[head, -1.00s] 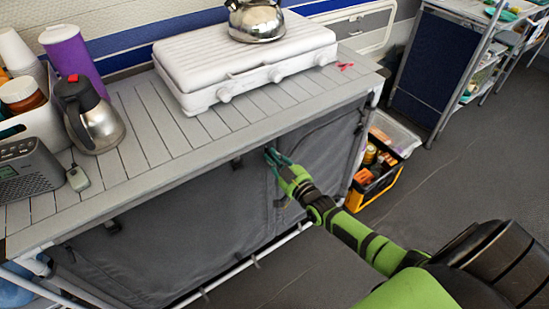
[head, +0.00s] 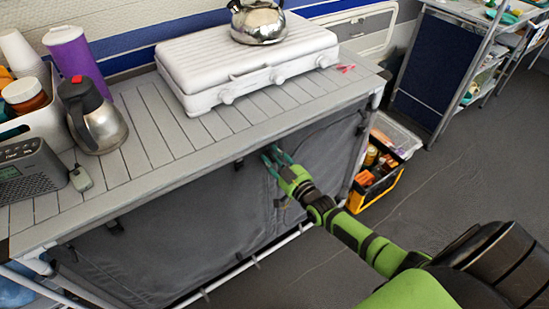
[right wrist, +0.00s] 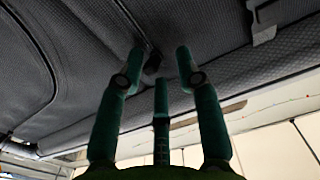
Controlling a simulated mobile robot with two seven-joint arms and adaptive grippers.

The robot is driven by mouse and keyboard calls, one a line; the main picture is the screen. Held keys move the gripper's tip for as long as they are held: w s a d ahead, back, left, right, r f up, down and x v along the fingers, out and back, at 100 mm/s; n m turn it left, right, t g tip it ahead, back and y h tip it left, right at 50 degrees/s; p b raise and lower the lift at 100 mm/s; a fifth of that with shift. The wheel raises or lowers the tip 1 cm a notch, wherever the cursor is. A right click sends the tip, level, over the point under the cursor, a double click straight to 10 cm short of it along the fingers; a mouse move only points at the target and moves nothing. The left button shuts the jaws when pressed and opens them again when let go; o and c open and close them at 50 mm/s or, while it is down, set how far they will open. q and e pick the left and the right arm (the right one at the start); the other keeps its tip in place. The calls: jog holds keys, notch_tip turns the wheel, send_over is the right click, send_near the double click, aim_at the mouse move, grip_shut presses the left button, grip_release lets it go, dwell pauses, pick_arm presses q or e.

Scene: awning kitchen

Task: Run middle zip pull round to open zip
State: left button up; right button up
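The grey fabric front (head: 190,225) of the kitchen unit hangs below the slatted top, with curved zip lines in it. My right gripper (head: 271,155) is at the upper part of this front, just under the table edge. In the right wrist view its green fingers (right wrist: 158,62) stand apart, close to the fabric. A small dark tab (right wrist: 152,66), which looks like the zip pull, shows between the two fingertips at a seam. I cannot tell if a finger touches it. In the head view the gripper hides this spot. My left gripper is out of view.
The slatted top (head: 150,150) carries a white stove (head: 245,65) with a kettle (head: 258,22), a steel jug (head: 95,120) and a radio (head: 28,172). An orange-black crate (head: 375,180) stands on the floor right of the unit. The floor in front is clear.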

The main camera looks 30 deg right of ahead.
jog(key=shift+s+f, duration=0.1)
jog(key=shift+f, duration=0.05)
jog(key=shift+s, duration=0.35)
jog(key=s, duration=1.1)
jog(key=shift+d, duration=0.45)
